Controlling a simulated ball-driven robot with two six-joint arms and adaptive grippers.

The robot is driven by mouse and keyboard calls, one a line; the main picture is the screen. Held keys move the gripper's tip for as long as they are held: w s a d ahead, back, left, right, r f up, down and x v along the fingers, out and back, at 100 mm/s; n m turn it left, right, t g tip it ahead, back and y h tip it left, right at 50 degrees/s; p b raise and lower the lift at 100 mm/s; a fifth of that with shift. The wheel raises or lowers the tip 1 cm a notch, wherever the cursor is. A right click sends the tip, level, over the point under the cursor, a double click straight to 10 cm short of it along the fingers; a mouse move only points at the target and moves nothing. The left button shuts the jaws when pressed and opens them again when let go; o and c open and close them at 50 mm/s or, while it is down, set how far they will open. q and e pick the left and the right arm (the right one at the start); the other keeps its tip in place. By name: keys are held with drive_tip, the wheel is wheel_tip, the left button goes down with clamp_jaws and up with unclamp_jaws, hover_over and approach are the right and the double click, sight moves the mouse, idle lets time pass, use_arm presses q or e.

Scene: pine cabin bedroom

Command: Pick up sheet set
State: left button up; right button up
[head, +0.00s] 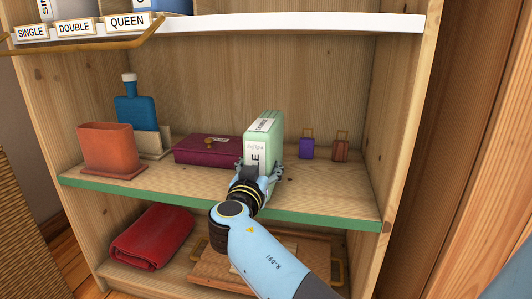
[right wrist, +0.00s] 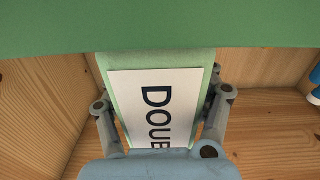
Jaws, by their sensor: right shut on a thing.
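The sheet set (head: 276,130) is a light green upright pack with white labels, at the middle shelf of the pine cabinet. In the right wrist view its green front (right wrist: 205,64) bears a white label reading "DOUB", partly cut off. My right gripper (head: 258,173) is shut on the lower part of the pack, with a finger on each side. I cannot tell whether the pack touches the shelf. My left gripper is not in view.
The middle shelf (head: 225,205) also holds a terracotta pot (head: 108,148), a blue bottle (head: 137,105), a maroon box (head: 205,149) and two tiny suitcases, purple (head: 307,146) and brown (head: 341,148). A red folded cloth (head: 152,244) and a wooden tray (head: 210,270) lie below.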

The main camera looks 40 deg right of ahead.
drive_tip(key=shift+c, duration=1.1)
drive_tip(key=shift+r, duration=0.1)
drive_tip(key=shift+c, duration=0.2)
drive_tip(key=shift+r, duration=0.1)
